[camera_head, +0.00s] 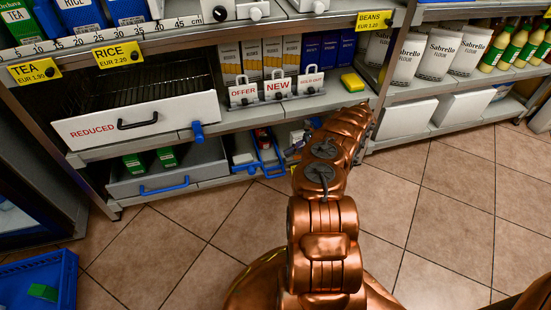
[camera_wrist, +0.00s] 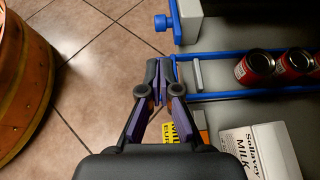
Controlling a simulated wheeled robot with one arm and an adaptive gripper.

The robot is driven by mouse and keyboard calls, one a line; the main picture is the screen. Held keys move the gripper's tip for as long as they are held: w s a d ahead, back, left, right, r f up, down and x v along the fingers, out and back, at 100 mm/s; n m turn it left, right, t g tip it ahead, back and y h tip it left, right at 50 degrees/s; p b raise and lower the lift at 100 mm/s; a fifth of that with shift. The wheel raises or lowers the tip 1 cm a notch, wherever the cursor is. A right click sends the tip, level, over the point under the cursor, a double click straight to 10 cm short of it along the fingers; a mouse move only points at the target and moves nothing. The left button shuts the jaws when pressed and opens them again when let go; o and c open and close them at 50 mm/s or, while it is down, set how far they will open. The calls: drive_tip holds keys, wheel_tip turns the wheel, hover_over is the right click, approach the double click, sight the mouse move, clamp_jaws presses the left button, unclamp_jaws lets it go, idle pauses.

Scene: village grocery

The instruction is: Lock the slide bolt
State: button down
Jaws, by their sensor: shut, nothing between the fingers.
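I cannot make out a part that is clearly the slide bolt in either view. A blue knob (camera_head: 198,132) sticks out at the lower right of the white REDUCED drawer (camera_head: 100,122). In the wrist view a blue knob (camera_wrist: 161,22) on a blue upright stands beyond my fingers. My gripper (camera_wrist: 158,72) is shut and empty, with its tips beside the left end of a blue-railed tray (camera_wrist: 235,95) and near its short grey bar (camera_wrist: 198,74). I cannot tell whether they touch. In the head view my gripper is mostly hidden by my copper arm.
Red cans (camera_wrist: 255,68) stand in the blue-railed tray. A milk carton (camera_wrist: 262,150) is close on the right. A wooden barrel (camera_wrist: 22,75) stands at the left. A lower drawer with a blue handle (camera_head: 165,188) sits under the REDUCED drawer. Tiled floor (camera_head: 160,245) is clear in front.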

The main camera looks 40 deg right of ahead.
drive_tip(key=b+x, duration=0.4)
drive_tip(key=x, duration=0.9)
drive_tip(key=shift+a+f, duration=0.15)
drive_tip(key=shift+a, duration=0.1)
